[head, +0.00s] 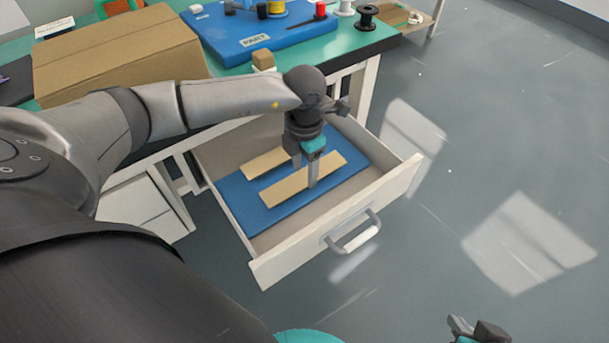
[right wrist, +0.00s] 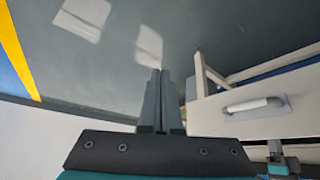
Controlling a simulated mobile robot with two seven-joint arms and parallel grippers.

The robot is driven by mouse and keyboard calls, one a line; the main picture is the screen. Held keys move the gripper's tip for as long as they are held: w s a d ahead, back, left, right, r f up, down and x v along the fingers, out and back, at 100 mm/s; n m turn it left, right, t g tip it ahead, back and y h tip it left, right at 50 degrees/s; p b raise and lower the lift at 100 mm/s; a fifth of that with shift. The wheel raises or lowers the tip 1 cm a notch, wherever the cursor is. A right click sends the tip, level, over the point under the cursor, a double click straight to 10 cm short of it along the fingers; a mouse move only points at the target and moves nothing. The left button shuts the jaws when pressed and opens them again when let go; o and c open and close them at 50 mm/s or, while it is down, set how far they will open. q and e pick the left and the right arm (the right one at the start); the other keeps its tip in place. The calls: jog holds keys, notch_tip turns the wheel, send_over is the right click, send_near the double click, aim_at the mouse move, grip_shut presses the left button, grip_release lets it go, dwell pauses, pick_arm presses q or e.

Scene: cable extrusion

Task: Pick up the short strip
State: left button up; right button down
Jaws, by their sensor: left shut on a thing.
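Two flat light-wood strips lie side by side over a blue mat (head: 239,198) in the open drawer. The front strip (head: 285,190) shows nearly whole; the back strip (head: 262,164) has its right end hidden behind my left gripper, so I cannot fully compare lengths. My left gripper (head: 305,174) points down into the drawer, one finger on each side of the front strip, shut on it around its middle. I cannot tell whether the strip is lifted. My right gripper (right wrist: 157,75) is shut and empty outside the drawer, also at the head view's bottom edge (head: 470,326).
The drawer's front panel has a grey handle (head: 356,237). On the green tabletop stand a cardboard box (head: 115,62), a blue board (head: 255,35) with small parts, and a black spool (head: 367,17). A small wooden block (head: 263,60) is near the table edge. The floor to the right is clear.

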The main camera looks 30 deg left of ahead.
pick_arm(q)
jog(key=shift+c, duration=1.4)
jog(key=shift+r, duration=0.1)
